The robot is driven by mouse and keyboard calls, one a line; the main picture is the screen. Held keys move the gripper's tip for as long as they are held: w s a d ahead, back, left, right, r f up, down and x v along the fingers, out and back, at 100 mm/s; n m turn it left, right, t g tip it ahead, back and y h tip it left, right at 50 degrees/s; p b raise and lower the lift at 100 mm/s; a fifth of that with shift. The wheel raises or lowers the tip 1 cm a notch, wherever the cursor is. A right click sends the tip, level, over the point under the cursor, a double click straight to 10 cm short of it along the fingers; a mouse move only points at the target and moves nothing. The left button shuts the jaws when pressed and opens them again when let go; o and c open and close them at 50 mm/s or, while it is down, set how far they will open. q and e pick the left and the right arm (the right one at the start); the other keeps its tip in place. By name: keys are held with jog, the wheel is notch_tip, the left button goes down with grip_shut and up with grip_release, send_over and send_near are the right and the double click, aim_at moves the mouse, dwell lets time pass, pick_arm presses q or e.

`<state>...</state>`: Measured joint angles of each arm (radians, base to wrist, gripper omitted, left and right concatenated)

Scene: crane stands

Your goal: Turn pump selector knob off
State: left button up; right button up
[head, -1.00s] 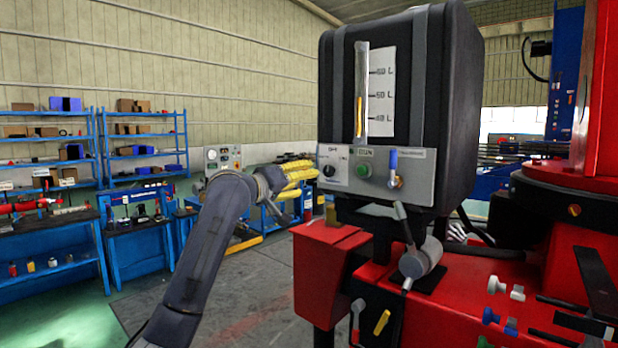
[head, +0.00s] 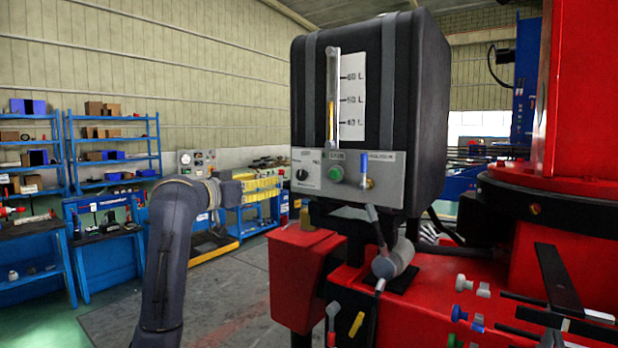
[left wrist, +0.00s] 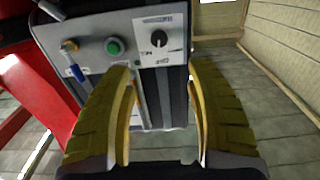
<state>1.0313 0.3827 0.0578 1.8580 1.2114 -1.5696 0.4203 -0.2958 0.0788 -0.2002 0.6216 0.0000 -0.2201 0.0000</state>
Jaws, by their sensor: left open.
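The pump selector knob (head: 302,174) is a small black dial on a white plate, at the left end of the grey control panel (head: 390,188) under the black tank. In the left wrist view the knob (left wrist: 157,38) appears upside down, just beyond and between my left gripper's fingertips (left wrist: 160,67). The plate's lettering is too small to read surely, and I cannot tell the knob's setting. The yellow-padded fingers are spread, empty and apart from the knob.
A green button (head: 336,174) and a blue-handled valve (head: 365,170) sit right of the knob. A grey lever (head: 380,235) stands below the panel on the red crane body (head: 300,280). Blue shelves stand at the far left. The floor between is open.

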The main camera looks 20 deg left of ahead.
aim_at(300, 176)
pick_arm(q)
jog(key=x, duration=1.5)
jog(key=shift+s+d, duration=0.1)
jog(key=shift+x, duration=0.95)
pick_arm(e)
jog(key=shift+s+d, duration=0.15)
jog(key=shift+s, duration=0.05)
pick_arm(q)
grip_shut()
